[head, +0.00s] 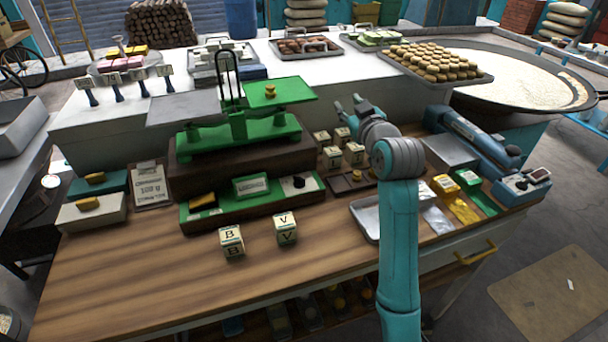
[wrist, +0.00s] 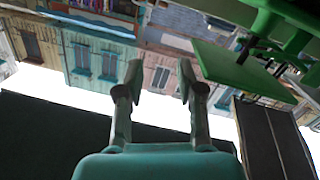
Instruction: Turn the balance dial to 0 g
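A green two-pan balance (head: 240,131) stands on a dark wooden block. Its left pan (head: 185,108) is grey and empty; its right pan (head: 290,91) is green, sits higher, and holds a small yellow piece (head: 270,91). It also shows at the upper right of the wrist view (wrist: 240,68). A green tray (head: 235,214) below has a small black knob (head: 299,182) on a white patch; I cannot tell whether this is the balance dial, and no reading is legible. My gripper (head: 347,104) is open and empty, right of the balance; its spread fingers show in the wrist view (wrist: 159,78).
Several lettered cubes (head: 354,153) stand below my gripper; two more, B (head: 231,241) and V (head: 286,228), stand at the front. A metal tray (head: 366,218) and a blue device (head: 522,186) are on the right. The front left tabletop (head: 130,275) is clear.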

